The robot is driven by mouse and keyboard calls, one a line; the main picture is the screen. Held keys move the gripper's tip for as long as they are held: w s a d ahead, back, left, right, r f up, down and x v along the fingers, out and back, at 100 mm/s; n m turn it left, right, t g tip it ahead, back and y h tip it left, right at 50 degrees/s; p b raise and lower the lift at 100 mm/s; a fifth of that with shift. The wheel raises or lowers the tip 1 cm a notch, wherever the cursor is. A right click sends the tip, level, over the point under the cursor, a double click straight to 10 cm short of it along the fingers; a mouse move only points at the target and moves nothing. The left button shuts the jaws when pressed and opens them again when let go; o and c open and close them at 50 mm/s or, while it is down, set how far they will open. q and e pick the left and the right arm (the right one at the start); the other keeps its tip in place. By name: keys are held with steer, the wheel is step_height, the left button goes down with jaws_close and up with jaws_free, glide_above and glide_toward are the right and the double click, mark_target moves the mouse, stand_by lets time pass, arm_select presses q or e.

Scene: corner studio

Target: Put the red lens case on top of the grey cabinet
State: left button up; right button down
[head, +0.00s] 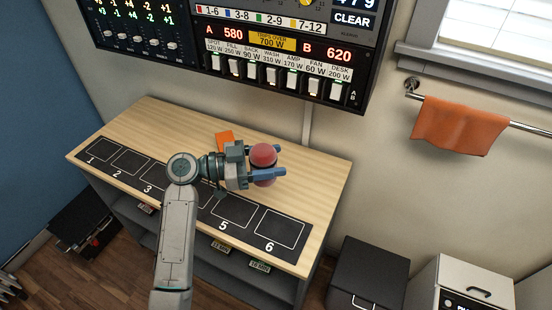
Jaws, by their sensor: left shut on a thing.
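The red lens case (263,156), a rounded red thing, is between the fingers of my left gripper (274,162), which is shut on it. The gripper holds it above the right half of the wooden bench top. Its height over the top is hard to tell. A dark grey cabinet (370,265) with a flat, bare top stands on the floor at the lower right, well apart from the gripper. My right gripper is out of view.
The bench (310,185) carries a black strip of numbered squares (280,228) and an orange piece (225,137) behind my gripper. A white cabinet (465,280) stands right of the grey one. A switch panel (270,60) and a towel rail (530,128) are on the wall.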

arm_select(q)
steer(key=shift+s+a+m+g, duration=0.1)
steer(key=shift+a+m+g, duration=0.3)
steer(key=shift+g, duration=0.3)
steer(key=shift+s+a+m+g, duration=0.1)
steer(key=shift+a+m+g, duration=0.05)
steer(key=shift+m+g, duration=0.45)
steer(key=f+n+t, duration=0.2)
steer(key=f+t, duration=0.1)
steer(key=f+n+t+y, duration=0.1)
steer(key=n+t, duration=0.1)
steer(key=shift+w+f, duration=0.25)
steer(key=shift+w, duration=0.05)
steer(key=s+a+f+n+t+y, duration=0.3)
steer(key=a+f+n+t+y, duration=0.2)
steer(key=a+n+t+y, duration=0.4)
steer(key=s+a+r+n+t+y, duration=0.2)
steer(key=s+a+r+n+y, duration=0.1)
steer(key=s+a+y, duration=0.3)
steer(key=shift+r+n+t+y, duration=0.3)
steer(key=shift+r+n+y, duration=0.05)
steer(key=shift+n+y, duration=0.4)
